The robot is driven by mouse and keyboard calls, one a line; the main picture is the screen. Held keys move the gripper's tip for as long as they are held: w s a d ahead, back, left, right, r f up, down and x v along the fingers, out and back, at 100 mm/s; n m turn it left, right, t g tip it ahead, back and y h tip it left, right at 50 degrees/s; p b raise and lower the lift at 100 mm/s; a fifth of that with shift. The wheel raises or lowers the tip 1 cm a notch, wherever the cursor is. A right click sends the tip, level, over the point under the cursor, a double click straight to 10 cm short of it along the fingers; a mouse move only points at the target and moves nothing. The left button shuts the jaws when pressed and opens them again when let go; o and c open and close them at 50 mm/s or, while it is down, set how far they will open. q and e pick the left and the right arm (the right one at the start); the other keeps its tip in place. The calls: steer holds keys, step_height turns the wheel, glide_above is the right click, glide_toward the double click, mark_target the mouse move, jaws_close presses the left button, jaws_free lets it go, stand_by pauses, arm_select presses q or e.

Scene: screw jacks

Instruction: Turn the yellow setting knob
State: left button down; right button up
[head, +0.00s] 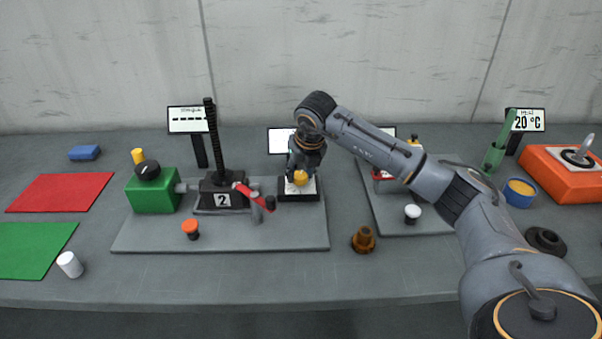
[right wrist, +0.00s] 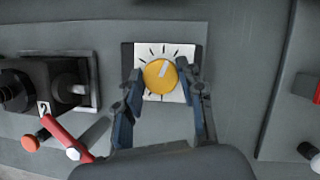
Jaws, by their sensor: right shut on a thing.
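The yellow setting knob (head: 300,177) sits on a white dial plate on a black block, at the right end of the grey base plate of jack 2. In the right wrist view the knob (right wrist: 160,76) shows a white pointer mark tilted a little right of straight up, with black tick marks around it on the white plate (right wrist: 151,50). My right gripper (head: 301,172) reaches down over it from above. Its two fingers (right wrist: 160,80) are shut on the knob, one at each side. My left gripper is not in view.
Left of the knob stand the screw jack (head: 222,190) with a red-handled lever (head: 247,190), a green box (head: 153,190) and an orange button (head: 190,227). A brown fitting (head: 364,239) stands to the right. A second base plate (head: 385,222) lies under my right arm.

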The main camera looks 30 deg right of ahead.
steer(key=shift+m+h, duration=0.3)
steer(key=shift+m, duration=0.6)
steer(key=o, duration=1.2)
steer(key=shift+c, duration=0.2)
steer(key=shift+r, duration=0.3)
steer(key=v, duration=1.1)
steer(key=shift+r, duration=0.2)
